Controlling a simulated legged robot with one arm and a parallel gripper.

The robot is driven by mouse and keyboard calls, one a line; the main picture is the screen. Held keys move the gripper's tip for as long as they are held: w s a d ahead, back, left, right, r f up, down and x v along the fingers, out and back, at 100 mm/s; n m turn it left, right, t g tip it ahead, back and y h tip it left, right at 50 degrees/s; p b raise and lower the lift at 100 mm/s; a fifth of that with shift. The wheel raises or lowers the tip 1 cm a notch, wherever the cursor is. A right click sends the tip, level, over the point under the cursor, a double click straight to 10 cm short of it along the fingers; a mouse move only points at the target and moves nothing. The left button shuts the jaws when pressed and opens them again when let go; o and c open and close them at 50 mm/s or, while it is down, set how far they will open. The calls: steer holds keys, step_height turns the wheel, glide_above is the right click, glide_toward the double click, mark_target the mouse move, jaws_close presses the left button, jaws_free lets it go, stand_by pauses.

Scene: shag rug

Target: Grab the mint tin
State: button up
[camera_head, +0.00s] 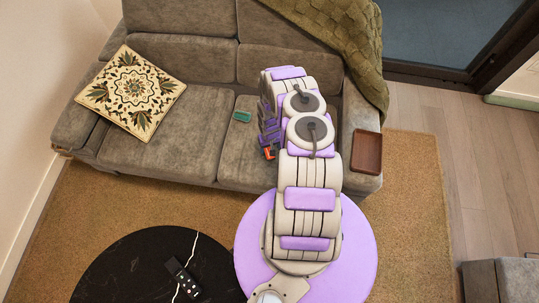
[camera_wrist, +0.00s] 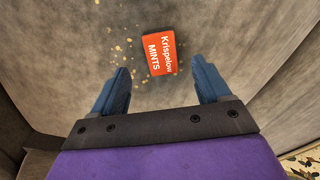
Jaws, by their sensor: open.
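The mint tin (camera_wrist: 159,54) is a small orange-red box with white lettering reading "Krispelow MINTS". In the wrist view it lies on the grey sofa fabric, its lower end level with the gap between the fingertips. My gripper (camera_wrist: 160,68) is open, with a blue finger on each side and nothing held. The fingers look apart from the tin; I cannot tell the height above it. In the head view a small orange patch (camera_head: 269,153), likely the tin, shows on the sofa's right seat beside my arm, which partly hides it.
The grey sofa (camera_head: 172,130) carries a patterned cushion (camera_head: 131,92), a small green item (camera_head: 242,116), a green throw (camera_head: 345,35) and a brown tray (camera_head: 366,152) on the right armrest. Crumbs (camera_wrist: 118,47) lie beside the tin. A round black table (camera_head: 130,262) with a remote (camera_head: 184,280) stands in front.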

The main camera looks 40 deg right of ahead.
steer(key=shift+w+f+b, duration=0.2)
steer(key=shift+f+b, duration=0.9)
steer(key=shift+f, duration=1.6)
steer(key=c, duration=1.1)
steer(key=shift+r, duration=0.1)
steer(key=shift+c, duration=0.2)
